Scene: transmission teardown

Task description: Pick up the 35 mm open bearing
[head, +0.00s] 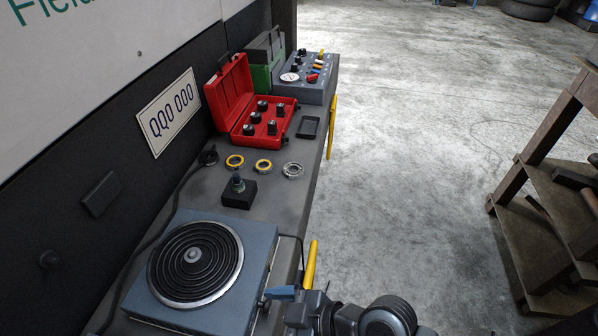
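Three ring-shaped bearings lie in a row on the grey bench top. Two have yellow faces, the left one (235,161) and the middle one (263,168). The right one (293,170) is bare silver metal and looks like the open bearing. Its size cannot be read. Part of my arm shows at the bottom edge, beside the bench and well short of the bearings. My gripper (283,294) seems to be at the left end of it, near the hot plate's right corner. Its fingers cannot be made out clearly.
A dark block with a post (239,190) stands just in front of the bearings. A hot plate (240,235) fills the near bench. Behind are an open red case (241,138) with dark sockets, a small black tray (308,127) and a control box (314,91). Yellow handles (311,266) edge the bench.

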